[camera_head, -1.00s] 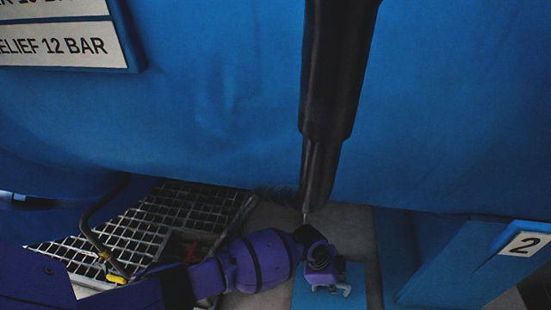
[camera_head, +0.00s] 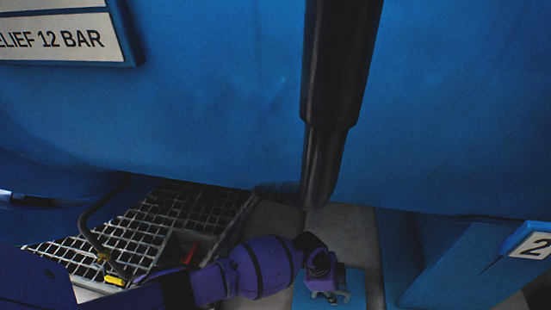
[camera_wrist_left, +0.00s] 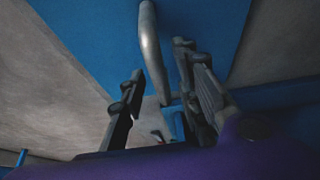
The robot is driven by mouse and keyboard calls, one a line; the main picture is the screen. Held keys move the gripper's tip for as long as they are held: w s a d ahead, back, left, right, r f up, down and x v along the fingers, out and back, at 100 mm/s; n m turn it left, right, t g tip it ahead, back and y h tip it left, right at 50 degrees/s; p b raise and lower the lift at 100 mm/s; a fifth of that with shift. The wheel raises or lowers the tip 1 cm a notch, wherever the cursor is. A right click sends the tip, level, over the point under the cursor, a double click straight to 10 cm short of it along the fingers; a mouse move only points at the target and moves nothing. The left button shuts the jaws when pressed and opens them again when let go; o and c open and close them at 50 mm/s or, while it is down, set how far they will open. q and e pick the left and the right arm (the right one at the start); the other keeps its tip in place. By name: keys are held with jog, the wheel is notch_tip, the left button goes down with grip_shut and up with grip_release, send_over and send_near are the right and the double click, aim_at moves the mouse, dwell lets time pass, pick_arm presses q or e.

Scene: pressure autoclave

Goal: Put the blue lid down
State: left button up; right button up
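My left gripper (camera_head: 330,297) is low in the head view, over a flat blue surface (camera_head: 357,287) at floor level. I cannot tell whether this surface is the blue lid. In the left wrist view the gripper's two fingers (camera_wrist_left: 160,105) stand apart. A flat blue panel (camera_wrist_left: 90,30) lies beyond them, with a grey rounded bar (camera_wrist_left: 150,45) running down toward the gap between the fingers. I cannot tell whether the bar touches a finger. No other lid stands out. My right gripper is not in view.
The large blue vessel wall (camera_head: 220,110) fills the upper head view, with a dark tapered cylinder (camera_head: 335,80) in front of it. A metal grating (camera_head: 150,215) lies at lower left. A blue block with a "2" plate (camera_head: 530,245) stands at right. Grey floor (camera_head: 345,228) shows between.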

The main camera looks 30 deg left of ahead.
pick_arm(q)
jog(key=p+v, duration=0.5)
jog(key=v, duration=0.7)
jog(key=shift+w+r, duration=0.2)
jog(key=shift+r, duration=0.05)
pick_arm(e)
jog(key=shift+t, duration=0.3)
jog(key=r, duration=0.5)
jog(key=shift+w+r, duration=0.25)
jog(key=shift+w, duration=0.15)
pick_arm(q)
jog(key=shift+d, duration=0.1)
